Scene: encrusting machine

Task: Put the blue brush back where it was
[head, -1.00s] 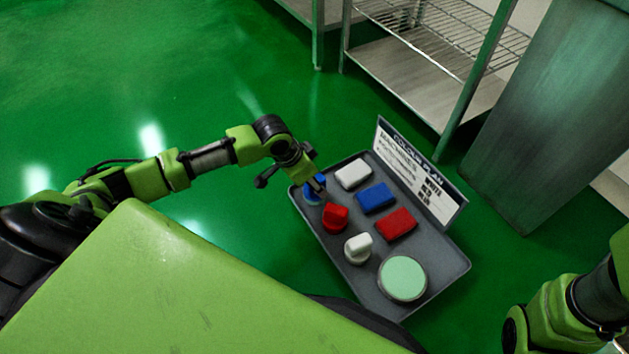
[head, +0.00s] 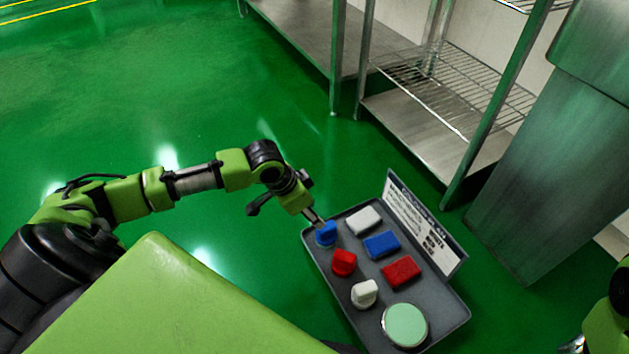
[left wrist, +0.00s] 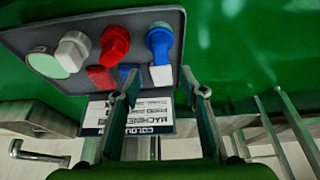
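In the left wrist view the blue brush (left wrist: 160,42) lies beyond the two spread fingertips of my left gripper (left wrist: 160,80). The fingers are open with nothing between them, and the brush looks apart from them. Part of my right arm shows at the lower right edge of the head view; its gripper does not show clearly.
A pale green round item (head: 405,324) and an upright sign (head: 425,225) are also there. Metal shelving (head: 450,130) stands behind.

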